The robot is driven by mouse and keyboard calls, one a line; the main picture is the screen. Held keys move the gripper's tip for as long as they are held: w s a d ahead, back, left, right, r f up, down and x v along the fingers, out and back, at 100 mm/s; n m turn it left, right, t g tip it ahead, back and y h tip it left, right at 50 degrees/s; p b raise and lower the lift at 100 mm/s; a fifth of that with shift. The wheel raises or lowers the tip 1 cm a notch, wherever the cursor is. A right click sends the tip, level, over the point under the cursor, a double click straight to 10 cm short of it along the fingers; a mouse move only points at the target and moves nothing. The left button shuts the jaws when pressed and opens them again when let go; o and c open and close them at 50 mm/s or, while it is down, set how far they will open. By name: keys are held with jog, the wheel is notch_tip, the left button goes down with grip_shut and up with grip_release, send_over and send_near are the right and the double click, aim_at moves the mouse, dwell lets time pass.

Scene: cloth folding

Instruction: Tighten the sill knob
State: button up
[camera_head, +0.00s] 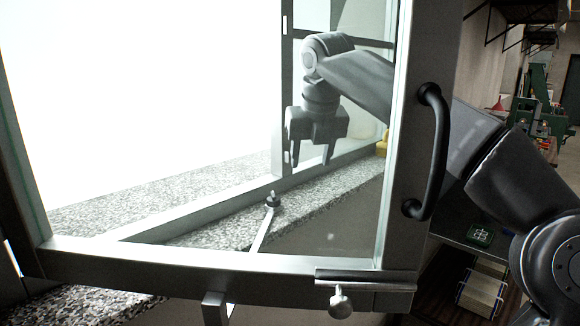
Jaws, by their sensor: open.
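A small dark knob (273,199) stands upright on the speckled stone sill (215,236), at the end of a flat metal stay bar (261,232). I see it through the glass of the window sash. My gripper (310,162) is above the knob and a little to its right in the picture, with both fingers pointing down. It is open and empty, and apart from the knob. A silver knob (341,303) sits on the lower rail of the sash (200,259), nearer the camera. How tight either knob is cannot be seen.
The open sash with its black handle (432,150) stands in front, and my arm passes behind its right stile. A yellow object (382,146) lies at the sill's far right. A shelf with a bundle (483,290) and a green machine (540,115) are at right.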

jog(key=shift+s+d+r, duration=0.25)
jog(key=shift+d+r, duration=0.3)
jog(key=shift+d, duration=0.3)
jog(key=shift+s+d+r, duration=0.2)
jog(key=shift+d+r, duration=0.3)
jog(key=shift+d, duration=0.35)
jog(key=shift+c, duration=0.4)
